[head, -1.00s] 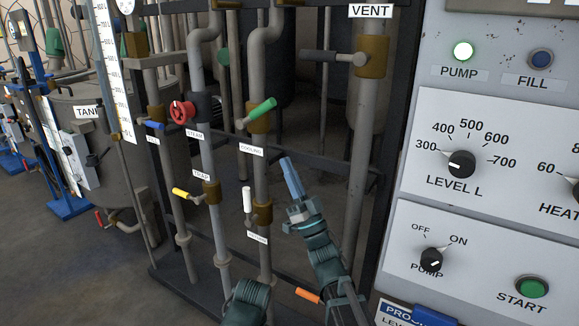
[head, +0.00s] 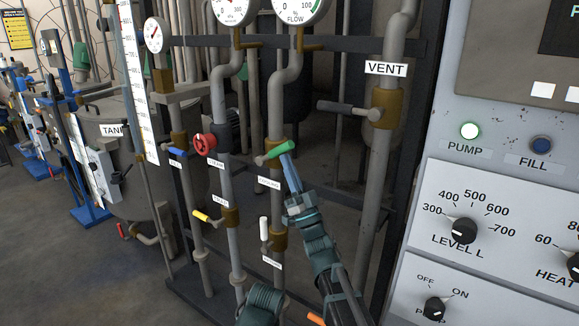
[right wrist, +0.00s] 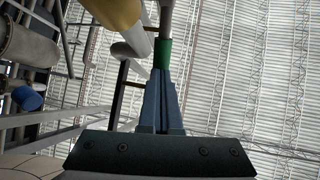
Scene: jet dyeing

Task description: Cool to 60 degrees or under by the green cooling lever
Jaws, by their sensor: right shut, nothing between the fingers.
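The green cooling lever (head: 275,152) sits on a brass valve on the pipe above the cooling label (head: 269,182). It slants up to the right. My right gripper (head: 287,158) is shut, with its blue fingertips at the lever's right end. In the right wrist view the shut fingers (right wrist: 161,100) point at the green grip (right wrist: 162,54) and overlap its lower end. Whether they touch it I cannot tell. Nothing is seen between the fingers. My left gripper is not in view. No temperature reading is legible.
A red steam handwheel (head: 205,144) and blue handle (head: 177,152) are left of the lever. Yellow (head: 207,217) and white (head: 264,229) handles sit below. The grey vent lever (head: 345,108) is up to the right. The control panel (head: 500,180) stands at the right.

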